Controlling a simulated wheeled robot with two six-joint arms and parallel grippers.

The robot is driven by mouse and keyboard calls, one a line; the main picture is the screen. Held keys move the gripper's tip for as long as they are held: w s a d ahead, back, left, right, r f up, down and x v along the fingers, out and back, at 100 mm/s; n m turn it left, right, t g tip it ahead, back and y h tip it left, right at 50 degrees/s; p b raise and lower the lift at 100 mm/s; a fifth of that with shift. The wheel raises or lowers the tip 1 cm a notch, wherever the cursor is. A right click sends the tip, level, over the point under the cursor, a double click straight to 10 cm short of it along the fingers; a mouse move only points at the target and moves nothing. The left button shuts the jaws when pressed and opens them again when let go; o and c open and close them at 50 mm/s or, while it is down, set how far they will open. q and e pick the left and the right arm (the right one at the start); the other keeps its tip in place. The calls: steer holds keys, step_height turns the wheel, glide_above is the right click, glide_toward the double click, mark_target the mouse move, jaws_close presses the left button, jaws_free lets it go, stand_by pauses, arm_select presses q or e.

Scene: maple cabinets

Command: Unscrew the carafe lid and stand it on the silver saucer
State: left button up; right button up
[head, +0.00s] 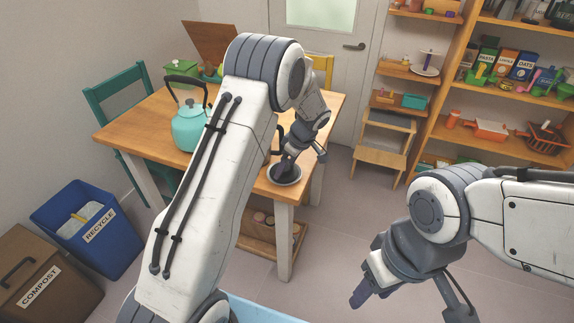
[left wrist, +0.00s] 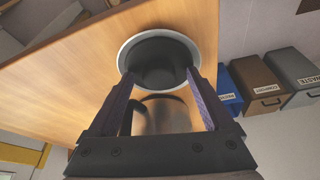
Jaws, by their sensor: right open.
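The silver saucer (head: 298,180) lies near the front corner of the wooden table; its pale rim also shows in the left wrist view (left wrist: 122,52). The dark round carafe lid (left wrist: 158,70) is between my left fingertips, over the saucer, with the fingers against its sides. Whether it touches the saucer is unclear. My left gripper (head: 286,164) points down there, shut on the lid. A shiny brownish surface shows between the fingers in the wrist view. The carafe is mostly hidden behind my left arm. My right gripper (head: 366,290) is open and empty, away from the table.
Recycle (head: 88,228) and compost (head: 45,270) bins stand at left. Shelves (head: 470,125) are at right, with open floor before them.

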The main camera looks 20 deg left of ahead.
arm_select(q)
steer(key=v, duration=1)
steer(key=shift+d+r, duration=0.2)
steer(key=shift+r, duration=0.05)
